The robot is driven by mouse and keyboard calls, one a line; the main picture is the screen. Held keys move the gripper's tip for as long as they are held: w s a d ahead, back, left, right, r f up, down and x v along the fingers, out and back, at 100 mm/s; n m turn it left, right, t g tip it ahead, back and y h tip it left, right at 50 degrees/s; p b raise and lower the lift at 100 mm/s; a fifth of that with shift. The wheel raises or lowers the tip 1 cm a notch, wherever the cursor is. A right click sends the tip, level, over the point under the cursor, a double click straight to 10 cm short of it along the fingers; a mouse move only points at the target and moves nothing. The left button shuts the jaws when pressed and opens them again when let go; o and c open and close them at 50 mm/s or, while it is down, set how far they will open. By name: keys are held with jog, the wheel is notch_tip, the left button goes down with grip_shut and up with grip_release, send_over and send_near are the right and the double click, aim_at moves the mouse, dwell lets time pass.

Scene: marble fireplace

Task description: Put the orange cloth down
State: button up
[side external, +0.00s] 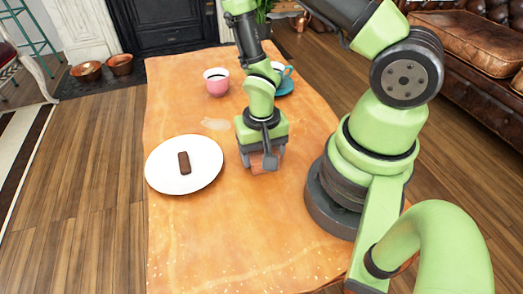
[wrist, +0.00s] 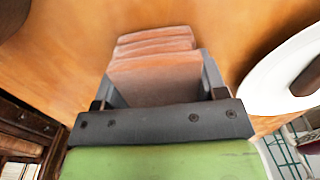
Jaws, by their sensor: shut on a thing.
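The orange cloth (wrist: 155,70) shows in the wrist view as a folded, layered, dull orange piece between the fingers of my gripper (wrist: 160,78). In the side external view, my gripper (side external: 262,162) points down over the middle of the wooden table (side external: 225,240), with a small part of the cloth (side external: 257,164) showing at its fingers. My gripper is shut on the cloth. Most of the cloth is hidden by the gripper in the side view. I cannot tell whether its underside touches the table.
A white plate (side external: 208,163) with a brown bar (side external: 184,163) lies left of my gripper. A pale wet-looking spot (side external: 215,124) lies near the plate. The table's front is clear.

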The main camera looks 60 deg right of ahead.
jog(key=shift+f, duration=0.5)
jog(key=o, duration=0.8)
jog(key=shift+w, duration=0.1)
jog(key=shift+o, duration=0.8)
jog(key=shift+r, duration=0.65)
notch_tip(320, 180, up, 22)
jog(key=a+f+n+t, duration=0.1)
jog(key=n+t, duration=0.1)
jog(key=t, duration=0.1)
jog(key=s+a+r+n+t+y, duration=0.1)
jog(key=s+r+t, duration=0.1)
jog(key=r, duration=0.3)
jog(key=s+a+r+n+t+y, duration=0.1)
jog(key=s+a+r+n+t, duration=0.1)
jog(key=r, duration=0.3)
jog(key=shift+s, duration=0.75)
